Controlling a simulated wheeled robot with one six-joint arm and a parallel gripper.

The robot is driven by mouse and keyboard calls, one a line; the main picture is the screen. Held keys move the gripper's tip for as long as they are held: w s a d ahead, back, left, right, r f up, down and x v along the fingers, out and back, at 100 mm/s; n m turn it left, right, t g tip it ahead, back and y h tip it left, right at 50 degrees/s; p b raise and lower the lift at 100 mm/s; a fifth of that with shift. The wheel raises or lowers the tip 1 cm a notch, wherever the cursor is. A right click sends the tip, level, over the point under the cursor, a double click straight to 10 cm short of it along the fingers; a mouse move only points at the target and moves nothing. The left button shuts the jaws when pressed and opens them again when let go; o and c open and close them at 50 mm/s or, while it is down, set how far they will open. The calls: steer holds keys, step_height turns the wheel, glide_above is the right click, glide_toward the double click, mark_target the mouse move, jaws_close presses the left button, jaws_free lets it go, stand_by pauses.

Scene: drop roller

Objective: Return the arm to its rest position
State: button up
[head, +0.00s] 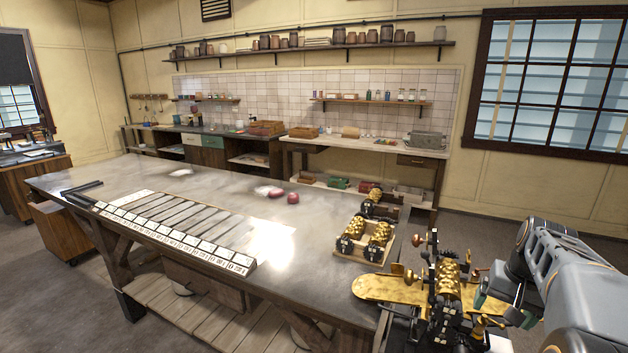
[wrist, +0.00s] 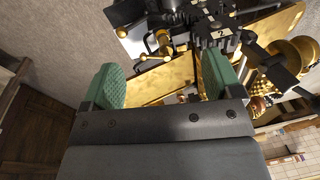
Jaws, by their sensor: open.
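My arm (head: 575,275) reaches in from the right edge of the head view toward a brass and black roller machine (head: 447,285) at the table's right end. My gripper is partly hidden among the machine's parts in the head view. In the wrist view my gripper (wrist: 165,85) shows two green padded fingers spread wide apart. Nothing is held between them. The machine's brass plate (wrist: 170,75) and black gear parts lie just beyond the fingertips. I cannot tell whether the right finger touches the machine.
A long metal-topped table (head: 200,185) holds a labelled rack (head: 170,232), two reddish round pieces (head: 293,198) and a wooden tray (head: 346,252) with brass rollers (head: 380,233). The table's middle is mostly clear. A back counter (head: 365,147) and a wall shelf (head: 320,48) stand farther off.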

steer(key=s+a+f+n+t, duration=0.1)
steer(key=s+a+f+n, duration=0.1)
steer(key=a, duration=0.8)
steer(key=s+a+f+n+t, duration=0.1)
steer(key=s+a+n+t, duration=0.1)
steer(key=s+a+n, duration=0.2)
steer(key=s+a, duration=0.3)
steer(key=a, duration=0.4)
steer(key=shift+s+a+f+h, duration=0.25)
steer(key=shift+f+h, duration=0.05)
steer(key=shift+f, duration=0.1)
steer(key=shift+c, duration=0.4)
